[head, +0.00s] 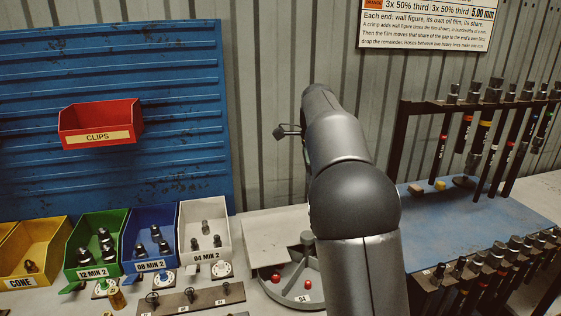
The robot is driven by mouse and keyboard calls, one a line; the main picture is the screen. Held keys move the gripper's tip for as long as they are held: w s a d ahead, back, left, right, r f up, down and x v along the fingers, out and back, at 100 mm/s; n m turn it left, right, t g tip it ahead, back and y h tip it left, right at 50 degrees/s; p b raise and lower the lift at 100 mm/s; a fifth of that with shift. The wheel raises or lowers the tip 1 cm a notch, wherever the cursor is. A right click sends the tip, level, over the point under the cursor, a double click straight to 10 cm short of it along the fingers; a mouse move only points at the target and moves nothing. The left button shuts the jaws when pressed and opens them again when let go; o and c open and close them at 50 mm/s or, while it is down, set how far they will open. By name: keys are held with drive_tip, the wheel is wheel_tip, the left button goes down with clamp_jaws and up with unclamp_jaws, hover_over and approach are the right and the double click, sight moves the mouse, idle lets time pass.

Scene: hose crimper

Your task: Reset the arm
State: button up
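My grey and black arm (352,190) rises from the bottom of the head view, right of centre, and leans slightly left toward the back wall. Its far end is up in front of the corrugated wall. A small dark part (287,131) sticks out to the left there; I cannot tell what it is. My gripper's fingers do not show; the arm's own links hide that end. No object is seen held.
Left are a red CLIPS bin (98,123) on a blue panel and yellow, green (97,245), blue and white bins with fittings. A round grey tray (298,290) with red balls is beside my arm. Right, hoses hang on a rack (425,106) above a blue mat (480,215).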

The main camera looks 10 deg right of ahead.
drive_tip(key=s+a+f+n, duration=0.2)
drive_tip(key=s+f+n, duration=0.2)
drive_tip(key=s, duration=0.7)
drive_tip(key=s+a+f+n, duration=0.1)
drive_tip(key=s+f+n, duration=0.4)
drive_tip(key=s+n, duration=0.4)
drive_tip(key=s+a+f+n, duration=0.2)
drive_tip(key=s+f+n, duration=0.3)
drive_tip(key=s, duration=0.9)
drive_tip(key=shift+s+a+f+n+t, duration=0.25)
drive_tip(key=shift+a+n+t, duration=0.15)
drive_tip(key=shift+n, duration=0.6)
